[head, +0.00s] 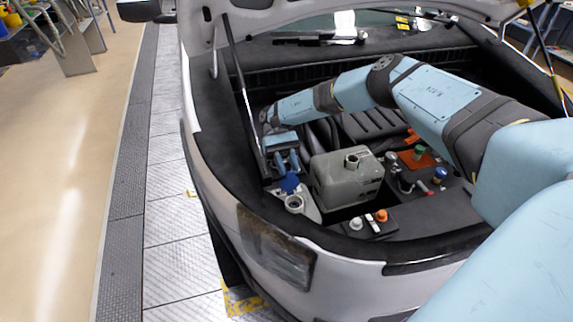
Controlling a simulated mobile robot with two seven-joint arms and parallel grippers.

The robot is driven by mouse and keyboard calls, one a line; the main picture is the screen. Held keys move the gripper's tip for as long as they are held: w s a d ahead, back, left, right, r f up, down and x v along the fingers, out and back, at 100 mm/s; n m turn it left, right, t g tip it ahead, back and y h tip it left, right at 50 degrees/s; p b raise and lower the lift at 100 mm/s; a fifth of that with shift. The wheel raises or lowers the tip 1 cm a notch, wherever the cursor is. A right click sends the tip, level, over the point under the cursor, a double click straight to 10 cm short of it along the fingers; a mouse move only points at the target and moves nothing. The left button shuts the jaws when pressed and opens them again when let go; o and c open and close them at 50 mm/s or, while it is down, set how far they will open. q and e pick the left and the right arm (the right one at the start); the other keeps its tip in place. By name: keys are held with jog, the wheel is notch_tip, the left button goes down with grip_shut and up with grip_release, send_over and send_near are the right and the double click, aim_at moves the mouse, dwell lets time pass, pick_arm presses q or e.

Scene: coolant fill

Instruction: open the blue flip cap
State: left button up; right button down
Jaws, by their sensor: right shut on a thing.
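The blue flip cap (290,183) stands raised at the back of the filler neck (294,203) of a white reservoir, low on the left of the engine bay. The neck's round mouth shows uncovered in front of the cap. My right gripper (289,168) reaches in from the right, over the bay, and points down just behind the cap. Its fingers are shut on the cap's upper part; the exact contact is small and partly hidden. My left gripper is not in view.
A grey-green tank (346,183) stands right of the reservoir. A second blue cap (440,174), a green cap (420,153) and an orange cap (381,215) lie further right. A thin hood strut (240,95) rises close left of my right gripper. The open hood hangs above.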

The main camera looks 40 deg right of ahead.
jog(key=c, duration=0.9)
grip_release()
jog(key=shift+s+f, duration=0.1)
jog(key=shift+f, duration=0.05)
notch_tip(320, 180, up, 20)
jog(key=p, duration=0.3)
